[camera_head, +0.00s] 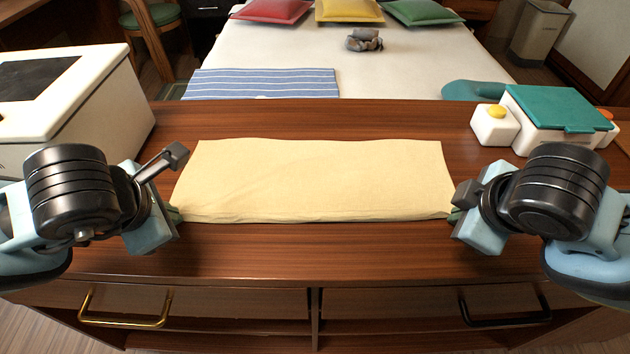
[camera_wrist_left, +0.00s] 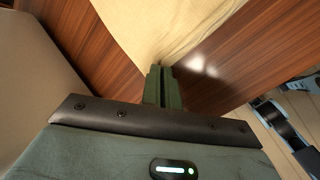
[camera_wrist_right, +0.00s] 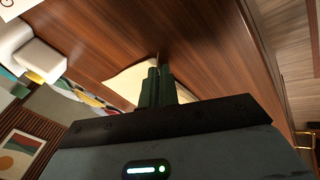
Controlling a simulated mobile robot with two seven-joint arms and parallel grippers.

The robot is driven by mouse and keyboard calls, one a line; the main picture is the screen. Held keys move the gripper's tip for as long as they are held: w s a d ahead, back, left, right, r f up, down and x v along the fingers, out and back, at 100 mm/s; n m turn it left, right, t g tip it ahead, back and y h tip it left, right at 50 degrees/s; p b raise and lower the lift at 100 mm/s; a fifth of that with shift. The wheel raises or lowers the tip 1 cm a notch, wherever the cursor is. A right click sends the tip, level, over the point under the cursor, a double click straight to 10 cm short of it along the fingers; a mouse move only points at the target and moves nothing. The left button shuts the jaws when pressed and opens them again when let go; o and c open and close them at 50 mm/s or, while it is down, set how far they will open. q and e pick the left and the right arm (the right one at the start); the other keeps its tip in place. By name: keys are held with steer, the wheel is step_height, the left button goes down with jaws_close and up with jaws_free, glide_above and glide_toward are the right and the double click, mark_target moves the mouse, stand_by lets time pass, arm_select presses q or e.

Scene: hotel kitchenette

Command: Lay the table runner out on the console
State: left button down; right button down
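The pale yellow table runner (camera_head: 315,180) lies spread across the middle of the wooden console (camera_head: 330,250). It looks mostly flat, with slight ripples along its front edge. My left gripper (camera_head: 176,212) is at its front left corner; in the left wrist view the fingers (camera_wrist_left: 162,80) are together with the cloth (camera_wrist_left: 165,30) at their tips. My right gripper (camera_head: 456,213) is at the front right corner; in the right wrist view the fingers (camera_wrist_right: 158,75) are closed on the cloth (camera_wrist_right: 130,78). The pinched corners are largely hidden by the fingers.
A white box-shaped appliance (camera_head: 75,95) stands at the console's left. A teal-lidded white box (camera_head: 555,108) and a small white block with a yellow top (camera_head: 495,124) stand at the right. Behind is a bed with a striped cloth (camera_head: 262,83). The console's front strip is clear.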

arm_select(q)
steer(key=c, duration=1.4)
jaws_free()
arm_select(e)
steer(key=c, duration=1.4)
jaws_free()
arm_select(q)
steer(key=shift+o, duration=0.4)
steer(key=shift+f, duration=0.1)
arm_select(e)
steer(key=shift+o, duration=0.4)
steer(key=shift+f, duration=0.1)
arm_select(q)
steer(key=w+v, duration=0.1)
steer(key=v, duration=0.9)
steer(key=shift+r, duration=0.25)
arm_select(e)
steer(key=v, duration=1)
steer(key=shift+w+r, duration=0.25)
steer(key=shift+w, duration=0.15)
arm_select(q)
steer(key=shift+s, duration=0.1)
